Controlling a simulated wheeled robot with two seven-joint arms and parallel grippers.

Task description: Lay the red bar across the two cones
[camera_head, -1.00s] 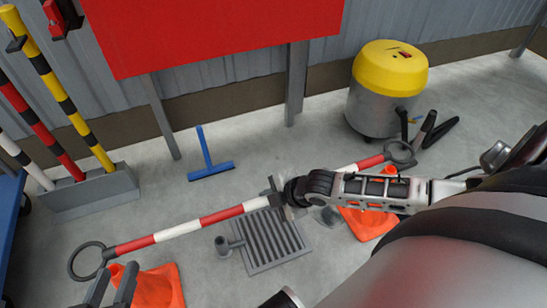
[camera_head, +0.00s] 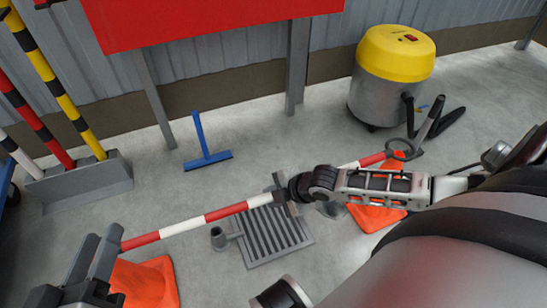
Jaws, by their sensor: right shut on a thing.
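The red bar (camera_head: 225,212), banded red and white with ring ends, runs from lower left to upper right. My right gripper (camera_head: 281,194) is shut on its middle. An orange cone (camera_head: 145,284) stands under the bar's left end. The other cone (camera_head: 375,216) is partly hidden behind my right arm; its tip shows within the outline of the bar's right ring (camera_head: 404,148), but I cannot tell whether the ring is around it. My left gripper (camera_head: 96,250) is at the bar's left end, its fingers apart, and hides the left ring. I see no grip there.
A floor grate (camera_head: 272,238) with a small grey pipe stub (camera_head: 219,239) lies below the bar.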

